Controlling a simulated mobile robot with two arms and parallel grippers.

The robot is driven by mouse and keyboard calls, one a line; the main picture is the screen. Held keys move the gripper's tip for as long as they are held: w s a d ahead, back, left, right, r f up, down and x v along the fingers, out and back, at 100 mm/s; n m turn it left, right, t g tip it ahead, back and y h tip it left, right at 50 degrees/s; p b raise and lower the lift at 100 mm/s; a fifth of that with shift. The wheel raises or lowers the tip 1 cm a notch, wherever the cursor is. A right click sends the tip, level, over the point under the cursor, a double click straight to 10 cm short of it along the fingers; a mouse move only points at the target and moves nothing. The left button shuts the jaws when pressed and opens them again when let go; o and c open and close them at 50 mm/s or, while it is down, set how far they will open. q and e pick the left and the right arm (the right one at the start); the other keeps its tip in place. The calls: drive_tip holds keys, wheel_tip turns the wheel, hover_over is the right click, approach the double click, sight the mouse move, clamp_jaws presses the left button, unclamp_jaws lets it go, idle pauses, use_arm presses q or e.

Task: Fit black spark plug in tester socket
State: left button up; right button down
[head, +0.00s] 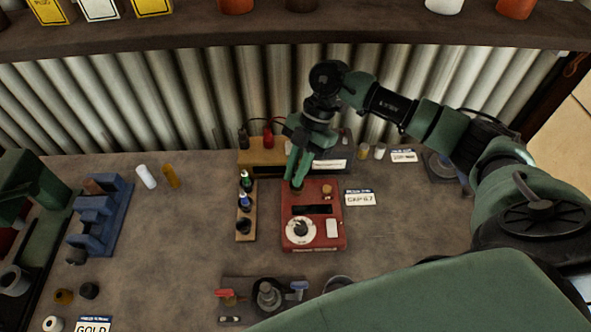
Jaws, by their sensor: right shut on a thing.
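The red tester (314,243) stands on the bench with a dark display, a white dial and a pale switch. My right gripper (297,182) points down over the tester's back left corner. It is shut on a small dark thing, probably the black spark plug, mostly hidden by the fingers. The socket there is hidden too, so I cannot tell whether the plug is in it or just above it. A narrow wooden rack (246,236) left of the tester holds a green-marked plug (247,181) and a blue-marked plug (244,202). My left gripper is not in view.
A wooden box (262,160) with red and black terminals stands behind the tester. A label card (360,198) lies right of it. A dark tray (232,283) with tools is in front. A blue stand (102,218) is at left. Bench between stand and rack is mostly clear.

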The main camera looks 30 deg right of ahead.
drive_tip(key=shift+f+b, duration=0.45)
drive_tip(key=shift+f, duration=0.55)
idle(0.5)
idle(0.3)
drive_tip(key=c, duration=0.9)
unclamp_jaws()
drive_tip(key=shift+r, duration=0.1)
drive_tip(key=shift+r+p, duration=3.05)
drive_tip(key=shift+r, duration=0.45)
drive_tip(key=shift+f, duration=0.1)
